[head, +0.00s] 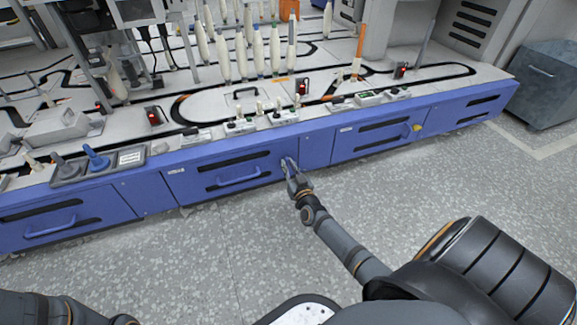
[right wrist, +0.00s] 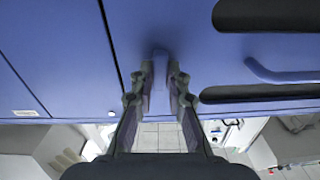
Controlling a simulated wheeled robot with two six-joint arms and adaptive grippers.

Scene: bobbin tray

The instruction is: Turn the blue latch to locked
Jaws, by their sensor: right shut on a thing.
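The blue latch (right wrist: 160,68) is a small blue tab on the blue front panel, the same colour as the panel around it. In the right wrist view it stands out between the two fingers. My right gripper (right wrist: 160,82) is shut on it, one finger on each side. In the head view my right gripper (head: 289,166) reaches the front of the machine, just right of a drawer with a blue handle, and hides most of the latch. My left gripper is not in view; only part of my left arm shows at the bottom left.
The drawer handle (head: 238,179) sticks out left of my right gripper. A yellow knob (head: 416,127) is on the panel farther right. White bobbins (head: 258,50) stand on the machine's top. A dark cabinet (head: 545,85) stands at right. The speckled floor in front is clear.

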